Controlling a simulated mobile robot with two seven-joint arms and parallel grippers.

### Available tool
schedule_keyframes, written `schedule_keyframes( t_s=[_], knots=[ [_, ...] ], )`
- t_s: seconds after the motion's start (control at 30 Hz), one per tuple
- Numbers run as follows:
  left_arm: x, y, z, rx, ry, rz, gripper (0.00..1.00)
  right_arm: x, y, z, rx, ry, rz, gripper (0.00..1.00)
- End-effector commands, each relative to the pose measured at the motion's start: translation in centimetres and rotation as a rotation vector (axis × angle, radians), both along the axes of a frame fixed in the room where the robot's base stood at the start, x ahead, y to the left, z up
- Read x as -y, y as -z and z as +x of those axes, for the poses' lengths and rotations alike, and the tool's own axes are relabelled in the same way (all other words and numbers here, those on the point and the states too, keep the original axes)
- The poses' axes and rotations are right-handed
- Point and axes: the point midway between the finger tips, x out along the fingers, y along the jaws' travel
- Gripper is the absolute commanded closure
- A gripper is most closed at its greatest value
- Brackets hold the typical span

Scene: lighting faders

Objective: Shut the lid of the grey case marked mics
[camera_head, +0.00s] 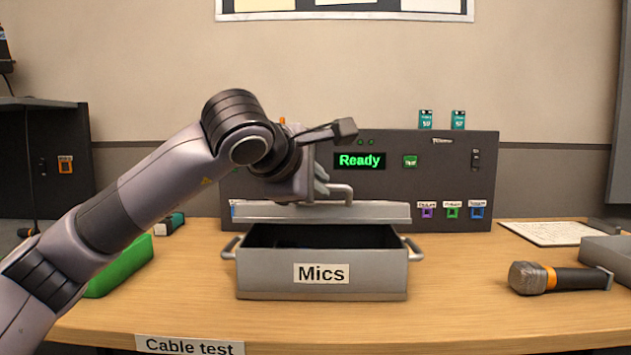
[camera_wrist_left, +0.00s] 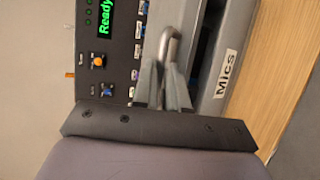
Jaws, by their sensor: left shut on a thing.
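The grey case (camera_head: 375,274) labelled "Mics" stands on the wooden table in the middle of the head view. Its grey lid (camera_head: 375,212) is partly open, above and behind the case's dark opening. The lid has a bent bar handle (camera_head: 345,190). My left gripper (camera_head: 321,184) is shut on that handle. In the left wrist view, the fingers (camera_wrist_left: 164,78) close around the handle (camera_wrist_left: 174,42), and the "Mics" label (camera_wrist_left: 226,74) shows to the right. The case's contents are dark and cannot be made out. My right gripper is not in view.
A dark panel (camera_head: 420,180) with a green "Ready" display stands behind the case. A microphone (camera_head: 560,278) and a grey box (camera_head: 606,250) are at the right. Papers (camera_head: 552,233) lie behind them. A green object (camera_head: 122,266) lies left. Table in front of the case is clear.

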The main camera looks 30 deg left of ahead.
Motion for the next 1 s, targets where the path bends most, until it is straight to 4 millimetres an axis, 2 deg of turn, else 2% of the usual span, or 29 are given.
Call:
schedule_keyframes(
  t_s=[0.03, 0.1, 0.3, 0.4, 0.63, 1.0],
  knots=[
    [0.1, 1.9, -0.3, -0.003, -0.001, -0.001, 1.00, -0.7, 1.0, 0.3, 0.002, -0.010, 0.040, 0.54],
    [0.4, 3.0, -0.7, -0.003, 0.000, -0.001, 1.00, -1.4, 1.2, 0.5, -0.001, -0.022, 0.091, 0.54],
    [0.7, 5.3, -1.5, -0.003, -0.002, -0.003, 1.00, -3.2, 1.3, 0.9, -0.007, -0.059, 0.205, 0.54],
    [0.8, 6.1, -1.7, -0.004, -0.002, -0.001, 1.00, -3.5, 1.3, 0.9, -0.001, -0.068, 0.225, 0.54],
    [1.0, 7.5, -1.9, -0.020, -0.003, 0.001, 1.00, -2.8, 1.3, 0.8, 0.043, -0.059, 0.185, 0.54],
    [0.9, 7.6, -1.9, -0.021, -0.006, -0.001, 1.00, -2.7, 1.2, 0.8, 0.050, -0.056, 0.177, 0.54]
  ],
)
